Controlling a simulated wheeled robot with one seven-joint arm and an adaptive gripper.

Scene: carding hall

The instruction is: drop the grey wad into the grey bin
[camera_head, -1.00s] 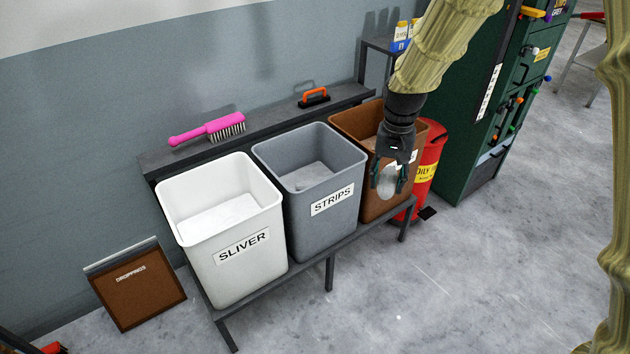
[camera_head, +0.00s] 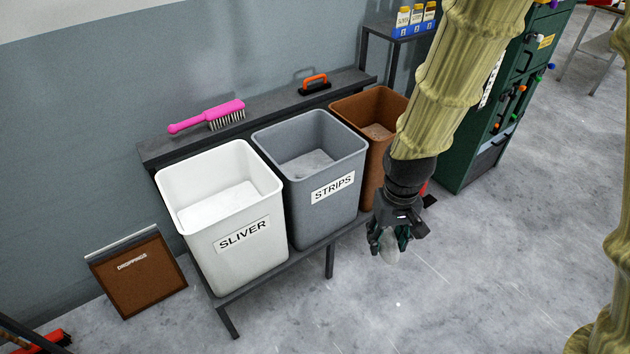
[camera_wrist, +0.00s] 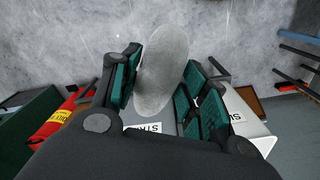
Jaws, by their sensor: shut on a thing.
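My gripper (camera_head: 388,240) is shut on the grey wad (camera_head: 391,254), which hangs below the fingers, in front and to the right of the grey bin. In the wrist view the grey wad (camera_wrist: 163,70) is a long, rounded lump between the green finger pads. The grey bin (camera_head: 325,209), labelled STRIPS, stands open on the bench between the white and brown bins. Some grey material lies inside it. Part of its label shows behind the wad in the wrist view.
A white bin labelled SLIVER (camera_head: 232,262) stands left of the grey bin, a brown bin (camera_head: 372,150) right of it, partly behind my arm. A pink brush (camera_head: 208,117) and an orange-handled tool (camera_head: 314,85) lie on the shelf behind. A green cabinet (camera_head: 480,150) stands at the right.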

